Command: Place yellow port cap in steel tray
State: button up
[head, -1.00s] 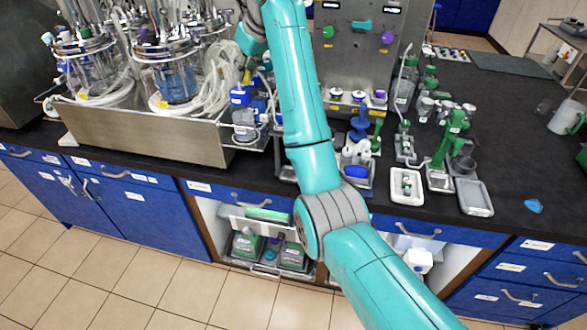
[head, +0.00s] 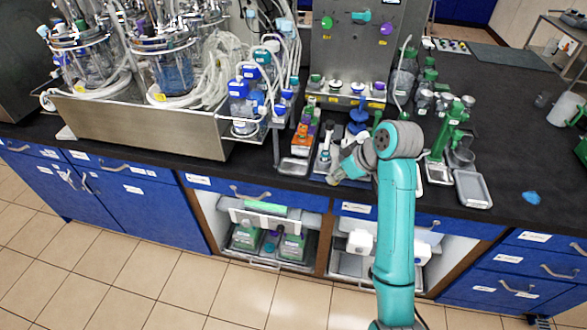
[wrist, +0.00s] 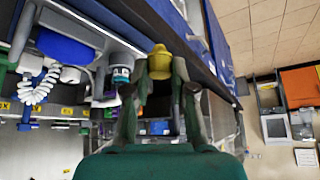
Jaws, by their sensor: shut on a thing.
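My gripper (wrist: 158,85) is shut on the yellow port cap (wrist: 159,62), which sits between the fingertips in the wrist view. In the head view my gripper (head: 338,177) is low over the bench's front edge, pointing left. The cap cannot be made out there. A small grey metal tray (head: 293,167) lies just left of my gripper at the bench edge. Another shallow grey tray (head: 474,190) lies to the right, past the green stand. I cannot tell which of them is the steel tray.
An orange-fronted rack (head: 301,138) stands behind the small tray. Blue-capped bottles (head: 240,98) are at its left, by the large steel bioreactor tub (head: 150,128). A green stand (head: 447,135) rises right of my arm. The black bench (head: 515,150) is mostly clear at far right.

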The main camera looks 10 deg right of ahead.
jog(key=w+a, duration=0.3)
jog(key=w, duration=0.1)
jog(key=w+a+f, duration=0.1)
jog(key=w+a, duration=0.2)
jog(key=w, duration=0.1)
jog(key=w+a, duration=0.3)
jog(key=w, duration=0.1)
jog(key=shift+w+a+f, duration=0.1)
jog(key=shift+a+f, duration=0.1)
jog(key=shift+f, duration=0.1)
jog(key=shift+a+f, duration=0.1)
jog(key=shift+f, duration=1.65)
jog(key=shift+f, duration=0.15)
jog(key=o, duration=0.9)
jog(key=shift+c, duration=0.2)
jog(key=v, duration=1.2)
